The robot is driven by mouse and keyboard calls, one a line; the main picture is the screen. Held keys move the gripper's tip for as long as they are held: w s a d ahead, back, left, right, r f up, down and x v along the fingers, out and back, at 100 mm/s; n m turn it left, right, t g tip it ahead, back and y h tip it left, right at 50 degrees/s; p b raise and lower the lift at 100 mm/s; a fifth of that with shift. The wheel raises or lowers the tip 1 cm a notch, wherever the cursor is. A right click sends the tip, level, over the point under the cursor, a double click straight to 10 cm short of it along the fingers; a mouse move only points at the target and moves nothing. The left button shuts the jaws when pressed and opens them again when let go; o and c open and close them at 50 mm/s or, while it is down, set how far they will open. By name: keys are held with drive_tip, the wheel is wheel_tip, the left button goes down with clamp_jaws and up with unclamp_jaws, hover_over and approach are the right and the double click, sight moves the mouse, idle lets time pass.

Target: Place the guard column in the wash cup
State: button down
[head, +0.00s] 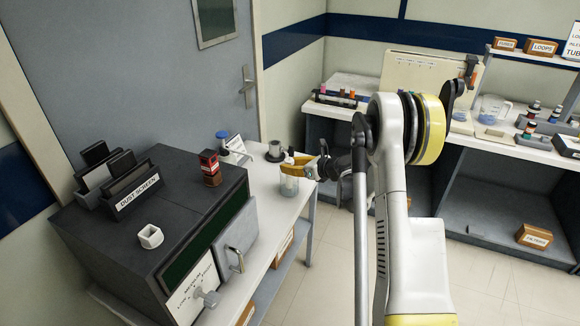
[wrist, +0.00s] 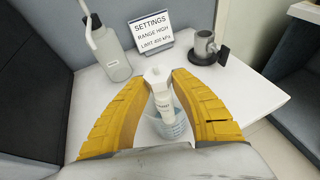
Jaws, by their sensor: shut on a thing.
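The guard column is a small white cylinder with a hex-like top and a printed label (wrist: 161,100). My gripper (wrist: 163,84), with yellow fingers, is shut on it and holds it roughly upright. The wash cup is a clear beaker-like cup (wrist: 178,131) with bluish marks, under the column in the wrist view. The column's lower end overlaps the cup's mouth; whether it touches the bottom cannot be told. In the head view, my gripper (head: 296,165) is over the clear cup (head: 289,186) near the bench's front edge, and the column is mostly hidden by the fingers.
A wash bottle (wrist: 112,55), a settings sign (wrist: 150,33) and a grey mug-like cup on a dark stand (wrist: 204,46) stand behind the cup. A dark oven box (head: 150,225) is at left. The white bench (wrist: 245,100) is clear to the right.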

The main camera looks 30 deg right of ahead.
drive_tip(key=shift+f, duration=0.25)
drive_tip(key=c, duration=1.2)
unclamp_jaws()
drive_tip(key=shift+r, duration=0.1)
drive_tip(key=shift+o, duration=0.2)
drive_tip(key=shift+r, duration=0.1)
